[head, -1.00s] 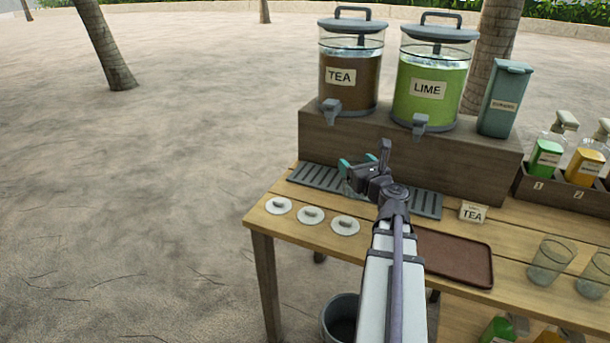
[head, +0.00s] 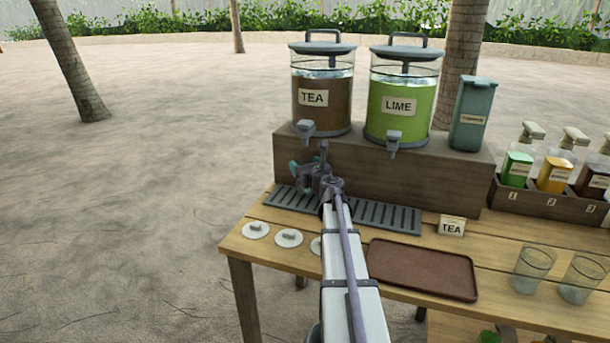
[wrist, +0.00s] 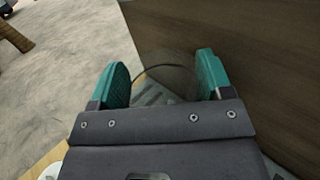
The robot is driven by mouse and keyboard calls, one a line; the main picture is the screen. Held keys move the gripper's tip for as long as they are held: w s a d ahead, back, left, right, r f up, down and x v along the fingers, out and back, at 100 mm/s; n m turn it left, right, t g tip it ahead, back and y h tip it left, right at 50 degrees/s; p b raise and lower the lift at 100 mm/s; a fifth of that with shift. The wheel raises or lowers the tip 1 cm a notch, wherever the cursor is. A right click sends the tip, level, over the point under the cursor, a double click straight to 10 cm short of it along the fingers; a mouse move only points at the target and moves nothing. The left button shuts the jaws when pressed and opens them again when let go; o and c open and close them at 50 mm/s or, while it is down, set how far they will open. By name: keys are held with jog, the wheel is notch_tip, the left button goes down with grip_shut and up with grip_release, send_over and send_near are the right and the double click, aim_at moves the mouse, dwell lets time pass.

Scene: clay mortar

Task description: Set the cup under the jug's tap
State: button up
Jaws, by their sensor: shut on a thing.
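The tea jug (head: 322,100) stands on a wooden riser, its grey tap (head: 306,128) facing front. The lime jug (head: 403,100) stands to its right, with its own tap (head: 394,139). My gripper (head: 303,172) is in front of the riser, below the tea tap and above the left part of the drip tray (head: 385,214). In the wrist view my gripper's teal fingers (wrist: 162,72) are shut on a clear cup (wrist: 166,84), whose curved rim shows between them. The cup's base is hidden, so I cannot tell whether it touches the tray.
The riser's front face (head: 400,180) is close beside my gripper. White lids (head: 256,230) lie at the table's left front. A TEA card (head: 452,226), a brown tray (head: 423,270) and clear glasses (head: 532,270) are to the right. Bottles stand in a caddy (head: 545,203).

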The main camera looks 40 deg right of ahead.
jog(key=shift+f+p, duration=0.3)
jog(key=shift+f, duration=0.2)
jog(key=o, duration=0.9)
jog(key=shift+c, duration=0.2)
jog(key=shift+o, duration=0.8)
jog(key=shift+r, duration=0.15)
jog(key=shift+s+a+r, duration=0.1)
jog(key=shift+s, duration=0.15)
jog(key=v, duration=1.1)
jog(key=shift+s, duration=0.3)
jog(key=shift+a, duration=0.1)
